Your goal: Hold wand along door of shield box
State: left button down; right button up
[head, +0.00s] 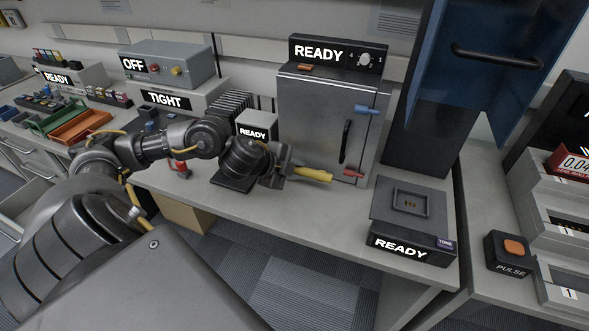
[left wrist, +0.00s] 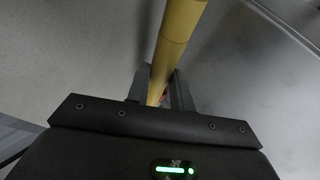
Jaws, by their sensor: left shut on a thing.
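The shield box (head: 310,106) is a grey metal cabinet with a READY display and knob on top. Its door looks shut, with a black handle (head: 345,142), a blue lever (head: 366,110) high on the right and a red one (head: 353,174) low. My left gripper (head: 288,170) is shut on the yellow wand (head: 314,175), in front of the door's lower part. The wand points right; I cannot tell whether it touches the door. In the left wrist view the wand (left wrist: 182,35) runs up from between the fingers (left wrist: 158,90), beside a grey metal surface (left wrist: 255,75).
A READY unit with a tray (head: 410,204) stands on the bench right of the box. Left are the READY block (head: 252,132), a TIGHT unit (head: 167,101) and an OFF unit (head: 165,65). A blue-fronted cabinet (head: 510,60) rises at right. The bench front (head: 300,210) is clear.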

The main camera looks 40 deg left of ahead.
pick_arm(q)
jog(key=shift+s+d+r+p, duration=0.15)
jog(key=shift+s+p, duration=0.15)
jog(key=shift+s, duration=0.2)
jog(key=s, duration=0.2)
jog(key=s+d+r+p, duration=0.1)
jog(key=s, duration=0.1)
jog(key=s+d+p, duration=0.1)
jog(key=shift+s+r, duration=0.3)
jog(key=shift+s, duration=0.1)
jog(key=shift+s+d+r, duration=0.1)
jog(key=shift+s+d, duration=0.05)
jog(key=shift+s, duration=0.25)
